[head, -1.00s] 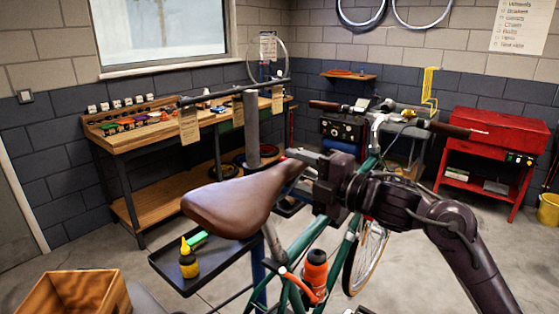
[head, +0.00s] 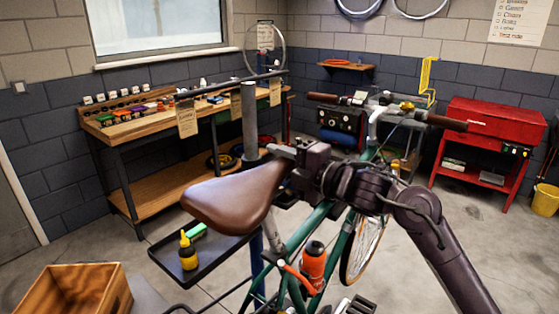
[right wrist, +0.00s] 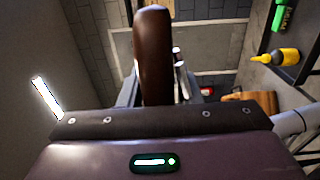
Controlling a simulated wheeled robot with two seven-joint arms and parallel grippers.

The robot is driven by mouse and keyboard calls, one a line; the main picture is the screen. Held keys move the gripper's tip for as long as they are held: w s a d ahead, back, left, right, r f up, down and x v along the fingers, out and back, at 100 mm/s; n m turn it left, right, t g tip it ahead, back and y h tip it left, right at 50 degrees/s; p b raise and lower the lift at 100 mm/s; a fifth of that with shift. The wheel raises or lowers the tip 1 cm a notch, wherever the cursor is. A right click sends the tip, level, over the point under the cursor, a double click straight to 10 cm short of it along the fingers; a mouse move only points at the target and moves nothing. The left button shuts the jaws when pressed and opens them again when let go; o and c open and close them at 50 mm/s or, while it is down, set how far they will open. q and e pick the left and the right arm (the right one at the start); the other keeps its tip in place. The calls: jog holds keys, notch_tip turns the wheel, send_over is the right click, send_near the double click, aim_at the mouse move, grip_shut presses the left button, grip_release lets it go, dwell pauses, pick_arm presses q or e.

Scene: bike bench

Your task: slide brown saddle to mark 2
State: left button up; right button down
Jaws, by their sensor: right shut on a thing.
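The brown saddle (head: 232,198) sits on the silver seat post (head: 271,232) of the green bike, with its nose toward the handlebar. My right gripper (head: 287,157) is shut on the saddle's nose end, reaching in from the right. In the right wrist view, the brown saddle (right wrist: 153,55) runs away from between the fingers of my right gripper (right wrist: 155,98). The rails and clamp under the saddle are mostly hidden, and no mark 2 can be made out. My left gripper is not in view.
A black tray (head: 216,260) with a yellow bottle (head: 188,252) lies below the saddle. A wooden box (head: 72,288) is at bottom left. An orange bottle (head: 313,265) is on the frame. A grey stand post (head: 250,118) rises behind the saddle. Open floor lies right.

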jog(key=f, duration=0.1)
jog(key=f+b, duration=0.2)
jog(key=shift+w+d, duration=0.3)
jog(key=shift+w, duration=0.1)
jog(key=c, duration=1)
grip_release()
jog(key=shift+r, duration=0.1)
jog(key=shift+c, duration=0.2)
jog(key=b+v, duration=0.3)
jog(key=v, duration=0.5)
